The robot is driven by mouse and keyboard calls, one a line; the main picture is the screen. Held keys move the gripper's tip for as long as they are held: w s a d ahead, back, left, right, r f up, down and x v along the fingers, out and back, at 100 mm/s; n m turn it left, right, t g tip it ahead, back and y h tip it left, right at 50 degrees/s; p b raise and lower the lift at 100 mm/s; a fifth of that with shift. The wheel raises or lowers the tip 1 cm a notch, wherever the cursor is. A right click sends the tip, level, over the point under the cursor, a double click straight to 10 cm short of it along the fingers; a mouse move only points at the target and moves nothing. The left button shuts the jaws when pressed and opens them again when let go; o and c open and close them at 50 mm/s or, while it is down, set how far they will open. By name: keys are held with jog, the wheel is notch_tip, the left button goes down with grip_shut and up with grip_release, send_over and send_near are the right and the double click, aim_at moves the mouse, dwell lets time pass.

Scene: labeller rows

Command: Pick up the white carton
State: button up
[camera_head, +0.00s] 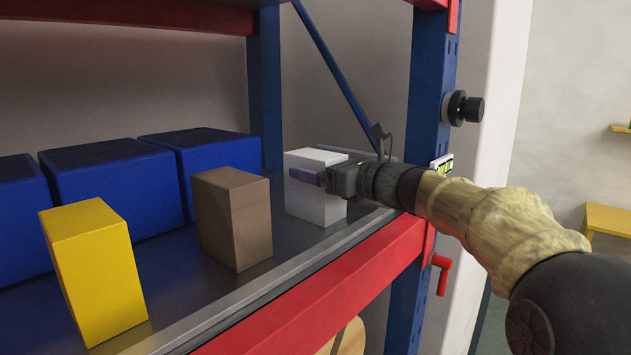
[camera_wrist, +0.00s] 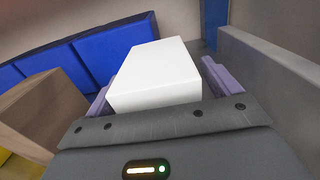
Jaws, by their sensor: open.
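The white carton (camera_head: 316,206) stands upright on the dark shelf, at the right end of the front row near the blue rack post. It also shows in the wrist view (camera_wrist: 155,75), between the two purple fingers. My gripper (camera_head: 322,177) reaches in from the right at the height of the carton's upper part. In the wrist view my gripper (camera_wrist: 158,88) is open, with one finger on each side of the carton. I cannot tell whether either finger touches it. Part of the carton's front is hidden by my gripper in the head view.
A brown carton (camera_head: 233,220) stands left of the white one, and a yellow carton (camera_head: 95,275) further left. Several blue boxes (camera_head: 112,190) line the back. A red beam (camera_head: 330,290) with a grey edge runs along the shelf front. A blue post (camera_head: 428,110) stands right of the carton.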

aim_at(321, 155)
dwell(0.3)
jog(key=c, duration=1.3)
jog(key=shift+r, duration=0.1)
jog(key=shift+r, duration=0.1)
jog(key=shift+w+r, duration=0.1)
jog(key=shift+r, duration=0.4)
notch_tip(321, 155, up, 2)
jog(key=shift+b, duration=0.4)
jog(key=b+v, duration=0.6)
jog(key=v, duration=1.2)
jog(key=shift+b, duration=0.3)
jog(key=shift+r, duration=0.1)
